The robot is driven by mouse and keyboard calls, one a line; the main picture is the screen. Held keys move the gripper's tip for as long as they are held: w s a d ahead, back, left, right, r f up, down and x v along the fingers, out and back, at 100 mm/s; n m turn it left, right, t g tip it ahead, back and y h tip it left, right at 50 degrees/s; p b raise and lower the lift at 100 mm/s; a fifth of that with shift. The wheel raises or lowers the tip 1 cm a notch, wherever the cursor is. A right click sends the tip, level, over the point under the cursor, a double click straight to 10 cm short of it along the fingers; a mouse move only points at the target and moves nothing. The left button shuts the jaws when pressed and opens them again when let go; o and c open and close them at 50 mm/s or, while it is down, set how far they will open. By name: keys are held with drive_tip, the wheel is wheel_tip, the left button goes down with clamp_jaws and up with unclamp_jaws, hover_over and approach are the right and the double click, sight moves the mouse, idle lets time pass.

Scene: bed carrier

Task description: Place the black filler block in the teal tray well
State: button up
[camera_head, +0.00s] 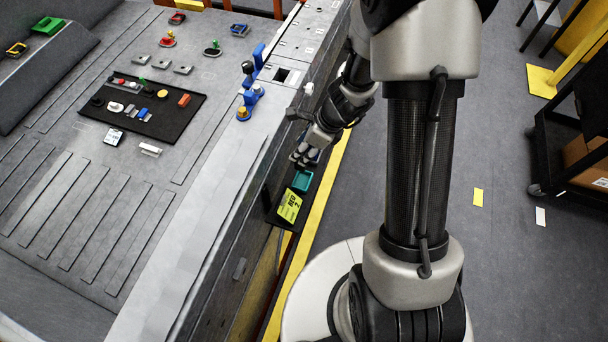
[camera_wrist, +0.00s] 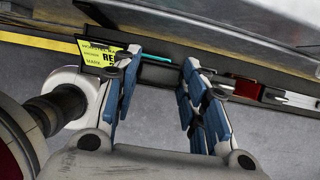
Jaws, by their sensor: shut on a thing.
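My gripper (camera_head: 304,155) is just above and behind the teal tray well (camera_head: 303,182) on the side of the bed. In the wrist view my gripper's blue-padded fingers (camera_wrist: 159,68) are spread on either side of a dark block, which looks like the black filler block (camera_wrist: 158,75). Its outline blends into the dark shelf behind it. A thin teal edge of the tray well (camera_wrist: 150,57) shows just beyond the block. The block cannot be made out in the head view. I cannot tell whether it touches the well.
A yellow label (camera_head: 290,206) sits beside the teal well on a dark side shelf. The bed's side wall (camera_head: 225,230) rises close to my gripper. A black mat (camera_head: 150,112) with several small parts lies on the bed. A dark cart (camera_head: 575,150) stands at right.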

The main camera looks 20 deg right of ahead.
wheel_tip(320, 180, down, 11)
drive_tip(key=b, duration=0.5)
drive_tip(key=shift+f+b, duration=0.2)
drive_tip(key=shift+b, duration=0.1)
drive_tip(key=shift+f, duration=0.1)
drive_tip(key=o, duration=1.1)
drive_tip(key=shift+c, duration=0.2)
drive_tip(key=p+v, duration=0.6)
drive_tip(key=v, duration=0.6)
drive_tip(key=s+a+r+n, duration=0.3)
drive_tip(key=r+n, duration=0.4)
drive_tip(key=r, duration=0.3)
drive_tip(key=s+a+r+n, duration=0.3)
drive_tip(key=a+r+n, duration=0.1)
drive_tip(key=r+n, duration=0.4)
drive_tip(key=s+d+r+n+t+h, duration=0.2)
drive_tip(key=s+d+r+n+h, duration=0.1)
drive_tip(key=s+r+n, duration=0.6)
drive_tip(key=s+n, duration=0.1)
drive_tip(key=s, duration=0.2)
drive_tip(key=shift+s+d+r+h, duration=0.2)
drive_tip(key=shift+s+r+h, duration=0.1)
drive_tip(key=shift+s+r, duration=0.1)
